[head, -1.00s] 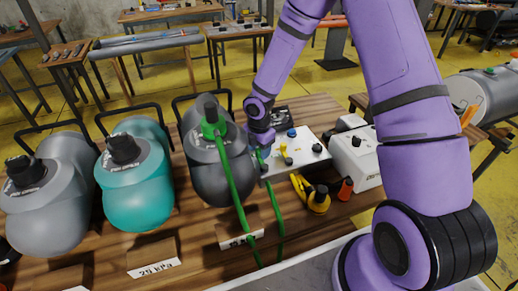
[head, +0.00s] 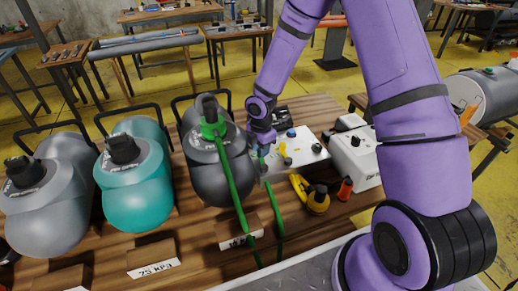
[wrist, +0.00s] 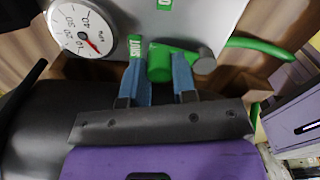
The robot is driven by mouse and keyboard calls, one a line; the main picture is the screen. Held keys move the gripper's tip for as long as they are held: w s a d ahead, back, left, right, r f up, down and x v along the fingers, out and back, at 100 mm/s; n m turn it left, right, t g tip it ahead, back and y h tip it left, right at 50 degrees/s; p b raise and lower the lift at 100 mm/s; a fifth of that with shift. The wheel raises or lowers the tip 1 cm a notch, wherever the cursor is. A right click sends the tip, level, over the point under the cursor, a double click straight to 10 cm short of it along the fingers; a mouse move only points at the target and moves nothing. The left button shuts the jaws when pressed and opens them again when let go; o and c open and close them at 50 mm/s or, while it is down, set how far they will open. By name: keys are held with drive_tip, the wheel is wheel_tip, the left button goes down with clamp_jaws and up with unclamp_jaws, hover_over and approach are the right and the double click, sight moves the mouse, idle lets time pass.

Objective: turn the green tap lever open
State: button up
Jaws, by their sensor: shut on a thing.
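The green tap lever (wrist: 158,62) is a stubby green piece beside a grey knob (wrist: 205,60) in the wrist view. My gripper (wrist: 161,78) has its two blue fingers on either side of the lever, shut on it. A small green label (wrist: 135,52) that seems to read "SHUT" lies by the left finger. Another green label (wrist: 164,4) is cut off at the top edge. In the head view my gripper (head: 263,150) is at the left end of the pale control box (head: 308,155), and the lever is mostly hidden there.
A round gauge (wrist: 83,33) with a red needle sits on the box. A teal roll (head: 137,190) stands farther left. A yellow-and-black fitting (head: 318,200) lies in front of the box.

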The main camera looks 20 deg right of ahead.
drive_tip(key=d+m, duration=0.1)
drive_tip(key=m, duration=0.1)
drive_tip(key=s+d+m, duration=0.1)
drive_tip(key=m, duration=0.2)
drive_tip(key=shift+d, duration=0.15)
drive_tip(key=shift+s+d+m, duration=0.25)
drive_tip(key=shift+m, duration=0.6)
drive_tip(key=shift+s+d+m, duration=0.2)
drive_tip(key=shift+s+m, duration=0.05)
drive_tip(key=shift+m, duration=0.65)
drive_tip(key=shift+s+d+m, duration=0.25)
drive_tip(key=shift+m, duration=0.6)
drive_tip(key=o, duration=0.9)
wheel_tip(320, 180, up, 11)
drive_tip(key=shift+f, duration=0.1)
